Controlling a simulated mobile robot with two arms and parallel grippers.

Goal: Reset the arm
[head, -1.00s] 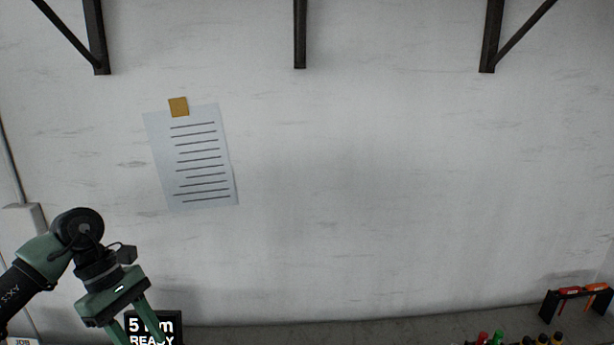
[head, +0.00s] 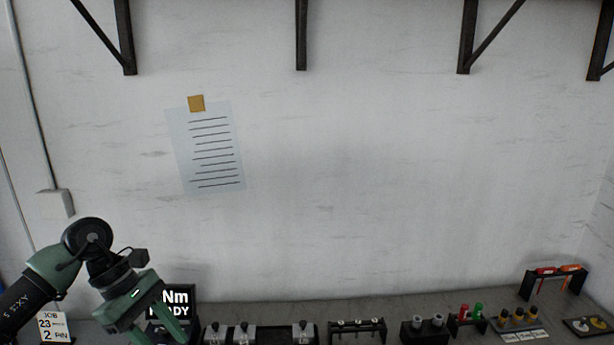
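My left arm comes in from the lower left. Its green gripper (head: 158,333) points down in front of the dark display at the bottom left. Its two fingers are spread apart, with nothing seen between them; the tips are at or below the picture's lower edge. My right arm and gripper are not in view.
A dark display (head: 181,297) reading "Nm" and "DY" is partly hidden by the gripper. A job card (head: 54,328) stands left of it. Along the bench's back are holders with fittings, a black rack (head: 357,327), red and green parts (head: 470,312), and a tool stand (head: 553,280).

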